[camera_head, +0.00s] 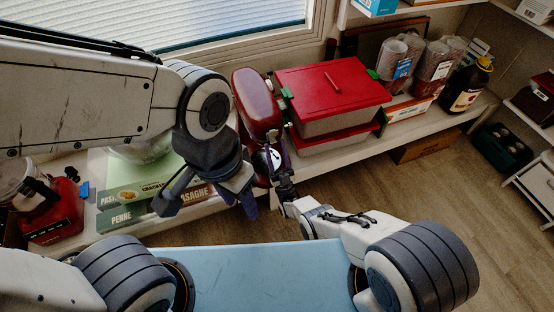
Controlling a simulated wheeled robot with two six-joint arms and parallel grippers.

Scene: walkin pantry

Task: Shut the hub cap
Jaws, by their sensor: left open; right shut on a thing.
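The red stand mixer (257,104) stands on the low shelf, its rounded head toward the window. The silver hub cap (273,157) is at the near end of its head, small and partly covered by my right gripper. My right gripper (279,174) reaches up from the lower right and is shut at the hub cap, seemingly on it. Whether the cap is swung open or flat is too small to tell. My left gripper (209,204) comes from the upper left and is open and empty, left of the mixer's front, above the boxes.
Red-lidded containers (331,90) stand close to the mixer's right. Pasta boxes (143,184) lie under and left of my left gripper. Several jars (399,57) and a dark bottle (466,86) are farther right.

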